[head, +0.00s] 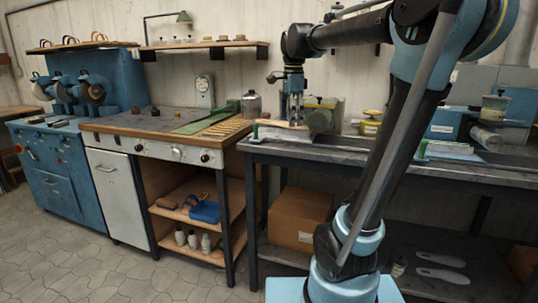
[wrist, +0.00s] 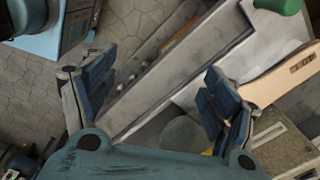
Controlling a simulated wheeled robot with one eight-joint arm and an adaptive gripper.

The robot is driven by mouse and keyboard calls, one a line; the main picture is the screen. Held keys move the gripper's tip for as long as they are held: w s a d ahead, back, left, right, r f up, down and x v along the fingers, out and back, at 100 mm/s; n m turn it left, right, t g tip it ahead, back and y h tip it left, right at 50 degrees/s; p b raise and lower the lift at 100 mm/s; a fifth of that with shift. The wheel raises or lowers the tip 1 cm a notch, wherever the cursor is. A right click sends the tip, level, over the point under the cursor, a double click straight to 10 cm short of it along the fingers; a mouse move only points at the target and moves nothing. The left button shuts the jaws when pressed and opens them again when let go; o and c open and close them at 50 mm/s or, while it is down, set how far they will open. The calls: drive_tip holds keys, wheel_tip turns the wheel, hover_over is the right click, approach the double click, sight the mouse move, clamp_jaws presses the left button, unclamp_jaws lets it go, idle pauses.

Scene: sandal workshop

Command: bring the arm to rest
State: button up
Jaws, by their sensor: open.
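My arm reaches across the right part of the head view, from its base at the lower right up and over to the left. My gripper (head: 293,112) points down above the left end of the dark workbench (head: 350,156), beside a grey machine (head: 325,116). In the wrist view my gripper (wrist: 150,95) has its two fingers wide apart, with nothing between them. A tan sole-shaped piece (wrist: 282,76) lies right of the right finger; it also shows below my gripper in the head view (head: 275,124). Whether the fingers touch it I cannot tell.
A green knob (wrist: 280,5) is at the top of the wrist view. A yellow-labelled tin (head: 370,124) stands right of the machine. A wall shelf (head: 205,45) is behind. The floor at front left is clear.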

drive_tip(key=s+d+f+n, duration=0.3)
drive_tip(key=s+f+n, duration=0.2)
drive_tip(key=s+f, duration=0.2)
drive_tip(key=s+d+f+n+t, duration=0.1)
drive_tip(key=s+d+f+n, duration=0.3)
drive_tip(key=s+f, duration=0.4)
drive_tip(key=s+d+f+n, duration=0.4)
drive_tip(key=s+f+n, duration=0.2)
drive_tip(key=f, duration=0.6)
drive_tip(key=shift+s+f+n+t, duration=0.3)
drive_tip(key=shift+s+f+n, duration=0.1)
drive_tip(key=shift+s, duration=0.55)
drive_tip(key=shift+d, duration=0.1)
drive_tip(key=shift+w+f, duration=0.2)
drive_tip(key=shift+w, duration=0.25)
